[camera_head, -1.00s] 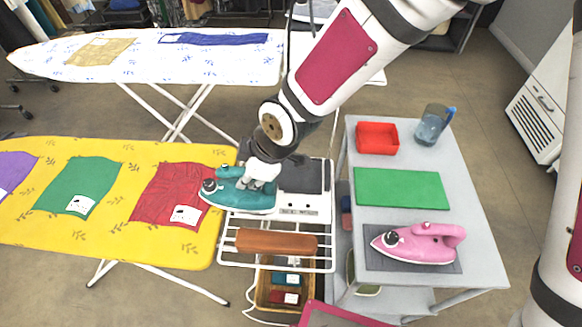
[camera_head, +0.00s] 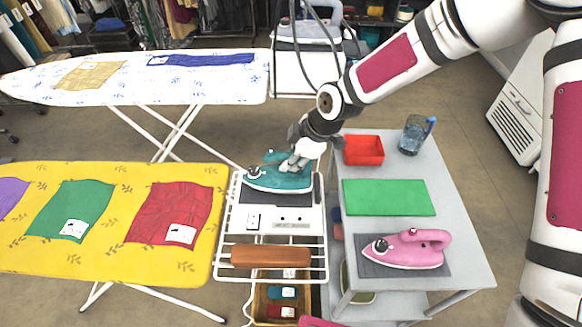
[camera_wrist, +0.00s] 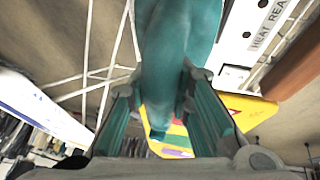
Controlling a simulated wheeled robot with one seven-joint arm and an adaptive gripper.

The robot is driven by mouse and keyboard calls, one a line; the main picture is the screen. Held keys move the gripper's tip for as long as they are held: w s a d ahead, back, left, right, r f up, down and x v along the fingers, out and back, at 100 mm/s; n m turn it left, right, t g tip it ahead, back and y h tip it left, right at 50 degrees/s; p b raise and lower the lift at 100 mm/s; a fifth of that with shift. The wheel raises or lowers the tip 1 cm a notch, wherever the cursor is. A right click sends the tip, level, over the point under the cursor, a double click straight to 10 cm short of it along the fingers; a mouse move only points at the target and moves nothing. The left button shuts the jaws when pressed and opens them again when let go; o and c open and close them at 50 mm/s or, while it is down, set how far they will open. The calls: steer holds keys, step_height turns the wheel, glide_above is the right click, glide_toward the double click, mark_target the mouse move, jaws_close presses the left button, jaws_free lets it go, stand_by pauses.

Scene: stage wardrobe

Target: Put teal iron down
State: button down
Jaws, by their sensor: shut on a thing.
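The teal iron (camera_head: 277,180) is at the dark pad (camera_head: 314,190) on the back part of the white ironing-board rest. Its tip points left. My gripper (camera_head: 297,162) is shut on its handle from above. In the wrist view the teal handle (camera_wrist: 180,60) runs between the fingers of my gripper (camera_wrist: 170,105).
The yellow board (camera_head: 120,262) with several cloths lies to the left. A brown roll (camera_head: 270,256) lies on the wire rack in front. The grey table (camera_head: 462,270) at right holds a pink iron (camera_head: 415,250), a green mat (camera_head: 388,198), a red tray (camera_head: 363,150) and a blue jug (camera_head: 414,136).

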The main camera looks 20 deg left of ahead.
steer(key=shift+f, duration=1.55)
steer(key=c, duration=1.4)
jaws_free()
steer(key=v, duration=1.2)
